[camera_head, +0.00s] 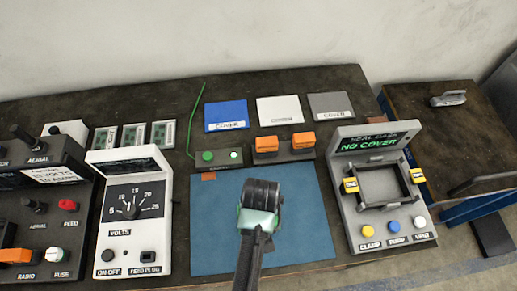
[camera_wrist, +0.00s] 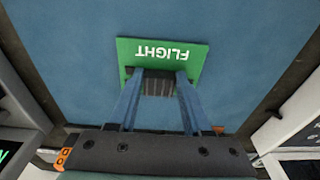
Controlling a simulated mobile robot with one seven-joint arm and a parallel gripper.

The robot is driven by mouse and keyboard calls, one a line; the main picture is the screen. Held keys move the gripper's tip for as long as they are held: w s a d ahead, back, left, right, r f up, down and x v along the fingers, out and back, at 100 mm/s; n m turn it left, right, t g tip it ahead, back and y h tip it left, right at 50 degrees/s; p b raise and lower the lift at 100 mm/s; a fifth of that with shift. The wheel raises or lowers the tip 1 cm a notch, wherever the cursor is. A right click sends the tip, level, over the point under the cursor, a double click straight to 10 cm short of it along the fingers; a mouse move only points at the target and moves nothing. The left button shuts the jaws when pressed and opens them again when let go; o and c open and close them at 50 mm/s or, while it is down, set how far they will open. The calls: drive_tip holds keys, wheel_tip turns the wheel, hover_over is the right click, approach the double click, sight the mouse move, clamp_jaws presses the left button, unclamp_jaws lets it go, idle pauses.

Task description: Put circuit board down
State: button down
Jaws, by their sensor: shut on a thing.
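The circuit board is a green plate (camera_wrist: 162,47) marked FLIGHT, with a dark ridged block on it, in the wrist view. My gripper (camera_wrist: 158,84) is shut on that block, one blue finger on each side. The board is over the blue mat (camera_wrist: 60,50); I cannot tell whether it touches the mat. In the head view my gripper is over the middle of the blue mat (camera_head: 310,225), and my wrist hides the board there.
A white volt meter box (camera_head: 130,240) stands left of the mat. A grey case fixture (camera_head: 350,205) reading NO COVER stands at the right. Blue, white and grey cover plates (camera_head: 226,112) lie behind. Several small cards (camera_head: 134,137) lie at the back left. The mat around my gripper is clear.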

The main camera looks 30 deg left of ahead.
drive_tip(key=shift+f, duration=0.2)
drive_tip(key=shift+c, duration=1.7)
unclamp_jaws()
drive_tip(key=shift+r, duration=0.1)
